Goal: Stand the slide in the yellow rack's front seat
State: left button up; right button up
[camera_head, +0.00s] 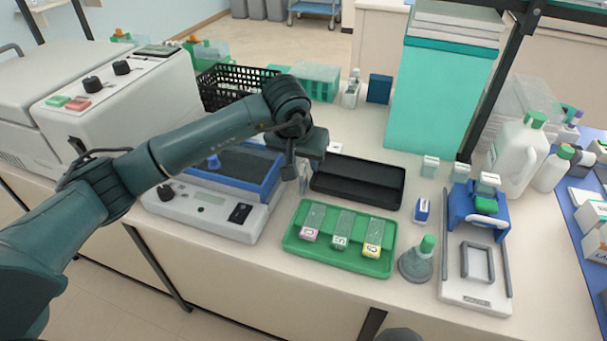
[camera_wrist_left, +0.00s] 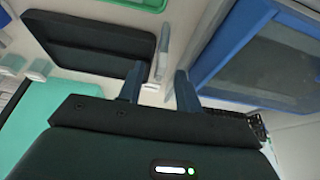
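My left gripper (camera_head: 302,178) points down between the blue-framed instrument and the black tray. In the left wrist view its two fingers (camera_wrist_left: 159,86) are apart. A thin pale, translucent piece (camera_wrist_left: 162,48) shows between and beyond them; I cannot tell whether it is a slide, and neither finger visibly touches it. Three slides lie in the green tray (camera_head: 290,240): one with a pink label (camera_head: 311,222), one with a green label (camera_head: 342,228) and one with a yellow label (camera_head: 374,237). I cannot make out a yellow rack. My right gripper is not in view.
The black tray (camera_head: 357,183) is empty, right of the gripper. The blue-framed instrument (camera_head: 235,170) stands left. A tall teal box (camera_head: 440,100) stands behind.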

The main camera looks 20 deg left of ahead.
pick_arm(q)
jog(key=shift+w+f, duration=0.1)
jog(key=shift+f, duration=0.1)
jog(key=shift+c, duration=0.5)
grip_shut()
